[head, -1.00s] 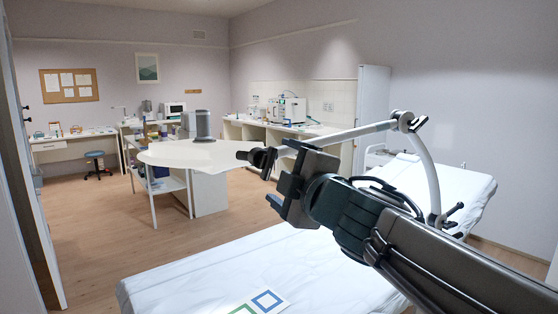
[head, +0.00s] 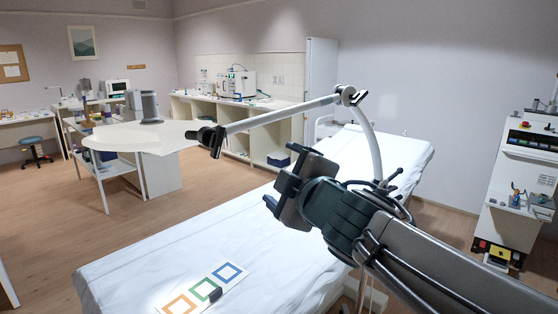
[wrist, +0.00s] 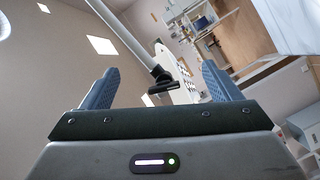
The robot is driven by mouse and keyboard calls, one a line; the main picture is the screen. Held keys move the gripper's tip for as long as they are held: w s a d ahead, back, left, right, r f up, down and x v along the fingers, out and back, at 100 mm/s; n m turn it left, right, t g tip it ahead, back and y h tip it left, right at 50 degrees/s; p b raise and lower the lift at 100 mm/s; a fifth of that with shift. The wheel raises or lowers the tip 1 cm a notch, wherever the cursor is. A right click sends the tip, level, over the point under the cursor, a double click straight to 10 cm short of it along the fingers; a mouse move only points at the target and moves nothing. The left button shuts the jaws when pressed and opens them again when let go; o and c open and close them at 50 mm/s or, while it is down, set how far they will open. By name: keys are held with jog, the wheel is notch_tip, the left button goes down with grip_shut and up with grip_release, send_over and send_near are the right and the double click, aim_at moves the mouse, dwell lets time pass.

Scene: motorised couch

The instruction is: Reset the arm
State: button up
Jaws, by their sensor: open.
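My gripper (head: 283,205) is raised above the white-sheeted couch (head: 130,262) in the head view, reaching in from the lower right. In the wrist view its two blue-grey fingers (wrist: 163,88) stand wide apart, with nothing held between them. A jointed grey lamp-like arm (head: 280,117) rises behind my gripper, its dark end (head: 208,138) hanging to the left. In the wrist view that dark end (wrist: 163,80) shows beyond the fingers; I cannot tell how far off it is.
A card with orange, green and blue squares (head: 203,292) lies on the couch. A white round-ended table (head: 140,140) stands at the back left, a counter (head: 230,120) behind it. A white equipment cart (head: 512,210) stands at the right. The wooden floor (head: 50,220) at left is clear.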

jog(key=d+f+m+g+h, duration=0.2)
jog(key=d+f+m+h, duration=0.5)
jog(key=d, duration=0.3)
jog(key=s+d+f+m+g, duration=0.3)
jog(key=s+f+m+g, duration=0.2)
jog(key=s+f, duration=0.3)
jog(key=s+d+f+m+g, duration=0.3)
jog(key=s+f+m+g, duration=0.2)
jog(key=s+f, duration=0.3)
notch_tip(320, 180, down, 4)
jog(key=shift+s+d+r+m, duration=0.15)
jog(key=shift+d+r+m, duration=0.05)
jog(key=shift+d+m, duration=0.2)
